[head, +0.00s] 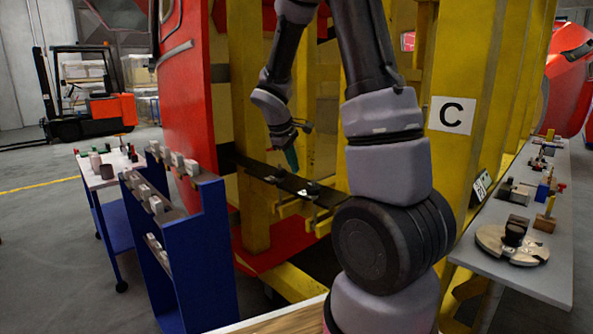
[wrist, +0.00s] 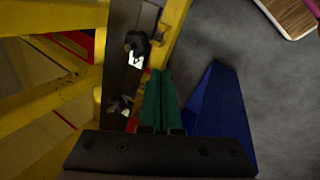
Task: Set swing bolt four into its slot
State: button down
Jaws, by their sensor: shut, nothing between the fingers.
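A dark bar (head: 252,168) runs along the yellow frame, with small dark swing bolts on it. One bolt (head: 312,188) shows near the bar's right end. The wrist view shows two bolts, an upper one (wrist: 135,42) and a lower one (wrist: 118,104), each beside a pale patch on the bar (wrist: 120,75). I cannot tell which is number four, or whether either sits in a slot. My gripper (head: 291,158), with green fingers, is above the bar in the head view. In the wrist view its fingers (wrist: 160,74) are together and empty, beside the bar.
A blue rack (head: 195,255) with grey blocks stands left. A grey bench (head: 535,285) with parts is right. A forklift (head: 90,105) is farther back. Open floor lies left.

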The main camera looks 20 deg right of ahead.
aim_at(317, 183)
jog(key=x, duration=0.3)
jog(key=d+x, duration=0.1)
jog(key=x, duration=0.2)
jog(key=d+r+x, duration=0.1)
jog(key=x, duration=0.2)
jog(key=shift+w+d+f, duration=0.1)
jog(key=shift+w+f, duration=0.3)
jog(key=shift+w, duration=0.1)
jog(key=shift+w+d+r, duration=0.1)
jog(key=shift+w+d, duration=0.35)
jog(key=shift+d, duration=0.1)
jog(key=shift+d, duration=0.1)
jog(key=shift+w+d+r, duration=0.15)
jog(key=shift+w+d, duration=0.05)
jog(key=shift+d, duration=0.35)
jog(key=shift+w+d+r, duration=0.1)
jog(key=shift+w+d, duration=0.05)
jog(key=shift+d, duration=0.45)
jog(key=shift+w+d+r, duration=0.15)
jog(key=shift+d, duration=0.1)
